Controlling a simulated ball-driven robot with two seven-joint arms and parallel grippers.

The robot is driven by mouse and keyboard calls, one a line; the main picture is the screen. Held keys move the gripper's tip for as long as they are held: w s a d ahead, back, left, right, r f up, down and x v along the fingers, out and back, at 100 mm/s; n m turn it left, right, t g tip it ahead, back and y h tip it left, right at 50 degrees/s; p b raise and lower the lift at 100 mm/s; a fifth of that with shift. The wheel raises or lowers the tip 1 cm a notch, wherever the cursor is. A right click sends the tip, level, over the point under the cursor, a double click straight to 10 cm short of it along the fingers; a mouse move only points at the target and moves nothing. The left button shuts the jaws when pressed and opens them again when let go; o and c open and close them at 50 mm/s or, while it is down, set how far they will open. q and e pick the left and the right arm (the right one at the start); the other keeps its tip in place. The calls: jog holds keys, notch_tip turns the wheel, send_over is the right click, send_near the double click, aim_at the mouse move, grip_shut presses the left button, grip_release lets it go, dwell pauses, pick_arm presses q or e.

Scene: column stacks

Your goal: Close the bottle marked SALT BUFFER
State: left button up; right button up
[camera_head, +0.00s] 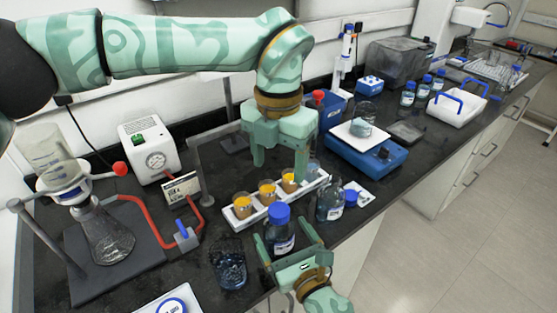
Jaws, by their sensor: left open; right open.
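A clear bottle without a cap (329,205) stands on the bench right of the white rack. A loose blue cap (351,198) lies on a small white mat (364,190) beside it. A second bottle (281,240) wears a blue cap and stands nearer the front. The label lettering is too small to read, so I cannot tell which is SALT BUFFER. My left gripper (280,172) is open, pointing down above the rack. My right gripper (282,232) is open at the front edge, with its fingers to either side of the capped bottle; contact is unclear.
The white rack (255,214) holds several columns with orange-yellow tops. A beaker (229,264) stands at front left. A blue balance (366,151) stands behind the open bottle. A flask on a stand (106,240) and a red hose (133,203) occupy the left.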

jog(key=v, duration=1.3)
jog(key=shift+s+d+b, duration=0.15)
jog(key=shift+s+b, duration=0.15)
jog(key=shift+b, duration=0.1)
